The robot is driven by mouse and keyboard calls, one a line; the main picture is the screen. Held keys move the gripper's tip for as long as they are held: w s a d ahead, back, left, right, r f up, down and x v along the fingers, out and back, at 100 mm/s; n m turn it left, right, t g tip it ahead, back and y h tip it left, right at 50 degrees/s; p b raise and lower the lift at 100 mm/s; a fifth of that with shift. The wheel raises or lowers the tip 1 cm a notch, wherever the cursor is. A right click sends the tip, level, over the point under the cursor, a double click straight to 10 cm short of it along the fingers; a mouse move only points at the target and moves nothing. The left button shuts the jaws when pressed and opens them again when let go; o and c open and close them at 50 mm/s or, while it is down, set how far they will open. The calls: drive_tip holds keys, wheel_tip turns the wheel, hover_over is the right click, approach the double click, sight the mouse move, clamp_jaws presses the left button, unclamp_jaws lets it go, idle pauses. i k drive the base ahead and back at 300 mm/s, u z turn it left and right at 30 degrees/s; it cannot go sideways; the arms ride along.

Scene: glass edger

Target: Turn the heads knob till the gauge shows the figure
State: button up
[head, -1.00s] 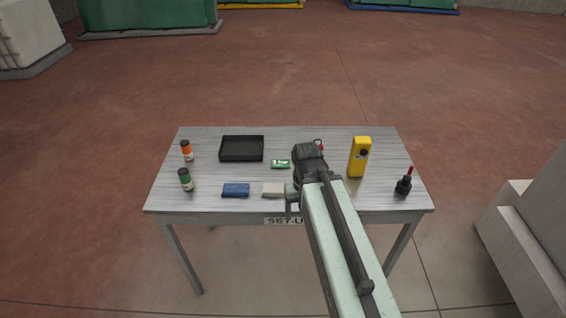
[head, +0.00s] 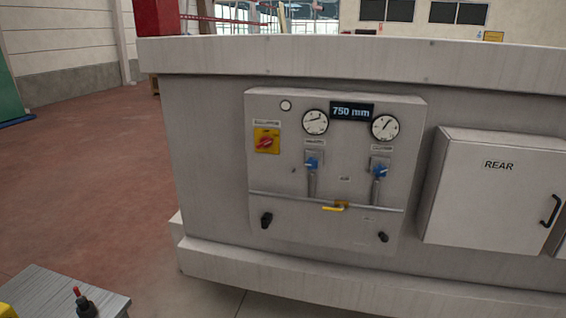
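A grey control panel (head: 268,205) is on the side of the pale grey machine. It has two round white dial gauges, a left gauge (head: 315,122) and a right gauge (head: 385,127). Below them are a left blue knob (head: 312,163) and a right blue knob (head: 380,170), each above a grey vertical pipe. The small labels over the knobs are too blurred to tell which one reads heads. The dial figures are too small to read. A dark display (head: 351,112) between the gauges reads 750 mm. My gripper is out of view.
A red rotary switch on a yellow plate (head: 266,141) and a yellow lever (head: 336,208) are on the panel. A cabinet door marked REAR (head: 490,190) stands to its right. The table corner (head: 75,290) with a red-tipped dark bottle (head: 84,303) is at lower left. Open floor lies left.

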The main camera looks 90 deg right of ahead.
sight(311, 164)
drive_tip(key=k, duration=1.65)
drive_tip(key=z, duration=0.5)
drive_tip(key=i, duration=1)
drive_tip(key=u, duration=0.05)
